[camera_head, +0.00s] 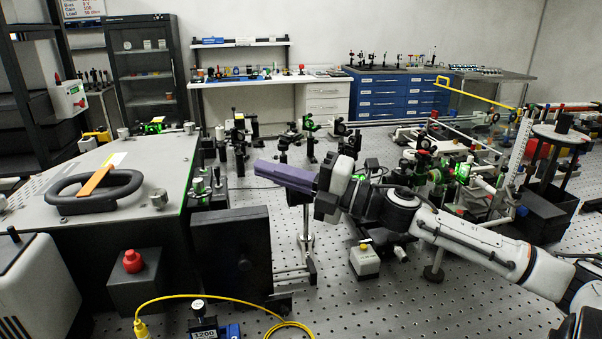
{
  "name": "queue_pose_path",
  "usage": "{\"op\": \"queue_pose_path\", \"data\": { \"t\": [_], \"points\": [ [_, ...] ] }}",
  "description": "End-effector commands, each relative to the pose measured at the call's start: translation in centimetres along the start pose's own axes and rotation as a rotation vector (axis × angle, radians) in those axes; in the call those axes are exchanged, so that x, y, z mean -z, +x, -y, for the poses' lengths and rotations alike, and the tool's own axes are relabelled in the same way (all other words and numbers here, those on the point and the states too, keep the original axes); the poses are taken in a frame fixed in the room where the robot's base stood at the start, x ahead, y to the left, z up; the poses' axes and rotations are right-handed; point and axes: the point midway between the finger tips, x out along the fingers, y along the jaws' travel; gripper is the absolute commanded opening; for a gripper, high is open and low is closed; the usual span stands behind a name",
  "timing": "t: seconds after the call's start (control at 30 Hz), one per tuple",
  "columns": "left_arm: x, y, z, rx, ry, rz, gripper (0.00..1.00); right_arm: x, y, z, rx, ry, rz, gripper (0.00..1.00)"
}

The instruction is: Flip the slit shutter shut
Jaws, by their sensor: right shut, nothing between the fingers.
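My right gripper (262,170) comes in from the right at the middle of the view. Its long purple-grey fingers are shut together with nothing between them and point left, toward the large grey instrument box (150,175). A black upright square plate (232,250) stands at the right side of that box, below and left of my fingers; it may be the slit shutter, but I cannot tell for certain. A gap shows between fingers and plate. A metal post (307,225) stands below my gripper, its top hidden behind it. My left gripper is not in view.
Several optic mounts (310,125) stand behind my gripper on the perforated bench (390,300). A small box with a yellow button (365,262) sits below my right arm. A red-button box (133,262) and a yellow cable (215,299) are front left.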

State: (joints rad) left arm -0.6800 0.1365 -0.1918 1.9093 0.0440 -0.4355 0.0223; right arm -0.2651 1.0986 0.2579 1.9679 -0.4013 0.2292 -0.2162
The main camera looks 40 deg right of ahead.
Motion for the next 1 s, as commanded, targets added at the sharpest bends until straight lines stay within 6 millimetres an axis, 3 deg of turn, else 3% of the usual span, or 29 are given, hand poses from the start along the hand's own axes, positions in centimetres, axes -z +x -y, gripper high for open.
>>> {"op": "queue_pose_path", "data": {
  "t": [0.43,1.0],
  "points": [
    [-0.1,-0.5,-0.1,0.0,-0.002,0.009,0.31,-0.3,-4.8,-1.4,0.002,0.001,0.0,0.0],
    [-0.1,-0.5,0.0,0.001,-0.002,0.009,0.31,-0.4,-5.4,-1.7,0.001,-0.001,0.001,0.0]
  ]
}}
